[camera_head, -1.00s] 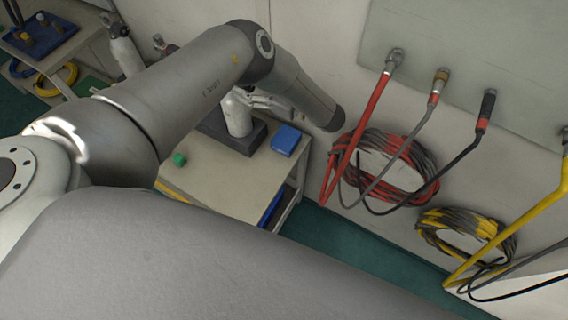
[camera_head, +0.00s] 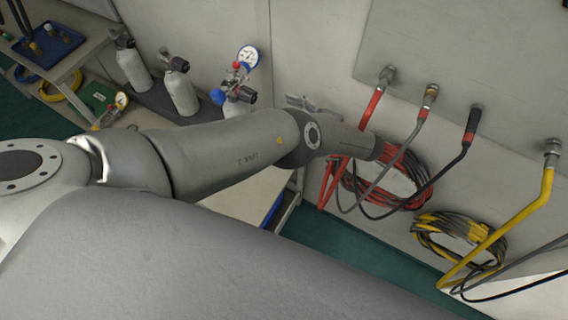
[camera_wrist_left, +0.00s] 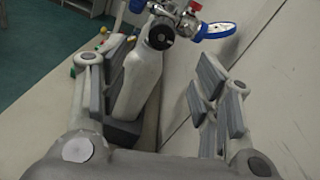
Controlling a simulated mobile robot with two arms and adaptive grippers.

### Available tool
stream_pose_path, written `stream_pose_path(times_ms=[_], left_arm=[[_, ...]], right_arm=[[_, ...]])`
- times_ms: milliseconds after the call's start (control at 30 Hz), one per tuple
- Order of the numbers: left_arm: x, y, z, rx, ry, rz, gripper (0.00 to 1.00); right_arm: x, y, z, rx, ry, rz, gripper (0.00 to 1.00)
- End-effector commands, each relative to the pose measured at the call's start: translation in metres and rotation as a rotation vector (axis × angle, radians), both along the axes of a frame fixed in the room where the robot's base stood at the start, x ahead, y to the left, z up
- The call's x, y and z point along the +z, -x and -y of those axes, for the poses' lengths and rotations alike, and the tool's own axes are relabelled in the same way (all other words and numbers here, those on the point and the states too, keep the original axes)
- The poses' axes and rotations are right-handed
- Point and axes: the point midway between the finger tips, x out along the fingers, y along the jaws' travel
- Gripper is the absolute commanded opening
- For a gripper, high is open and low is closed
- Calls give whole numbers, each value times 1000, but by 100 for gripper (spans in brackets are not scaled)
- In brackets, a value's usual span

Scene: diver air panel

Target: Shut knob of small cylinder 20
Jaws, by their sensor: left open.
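White cylinders stand in a row at the wall in the head view. The nearest cylinder (camera_head: 232,108) has a valve with blue (camera_head: 218,96) and black (camera_head: 249,95) knobs, red parts and a round gauge (camera_head: 248,57). No number is readable. My left gripper (camera_head: 300,103) is just right of that valve, partly hidden behind my arm. In the left wrist view my open gripper (camera_wrist_left: 163,75) has a white cylinder (camera_wrist_left: 138,82) between its spread fingers, nearer the left one, not gripped. A black knob (camera_wrist_left: 160,34) and blue-rimmed gauge (camera_wrist_left: 216,30) show above it. My right gripper is not in view.
Two more cylinders (camera_head: 131,66) (camera_head: 180,92) stand farther left. Red (camera_head: 372,104) and yellow (camera_head: 520,215) hoses hang from the wall panel (camera_head: 480,60) at right. My arm covers much of the bench (camera_head: 245,195). A shelf with a blue tray (camera_head: 48,42) is at upper left.

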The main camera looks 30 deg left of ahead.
Motion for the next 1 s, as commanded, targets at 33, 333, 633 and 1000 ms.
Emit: stream_pose_path(times_ms=[33, 333, 633, 1000], left_arm=[[-13, 7, -2, 13, 28, -42, 58], [-65, 37, 3, 54, 185, -230, 58], [-113, 71, 15, 92, 346, -402, 58], [-166, 119, 38, 132, 559, -599, 58]], right_arm=[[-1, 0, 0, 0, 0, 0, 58], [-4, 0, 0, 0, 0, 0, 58], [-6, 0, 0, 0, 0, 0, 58], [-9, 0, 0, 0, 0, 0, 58]])
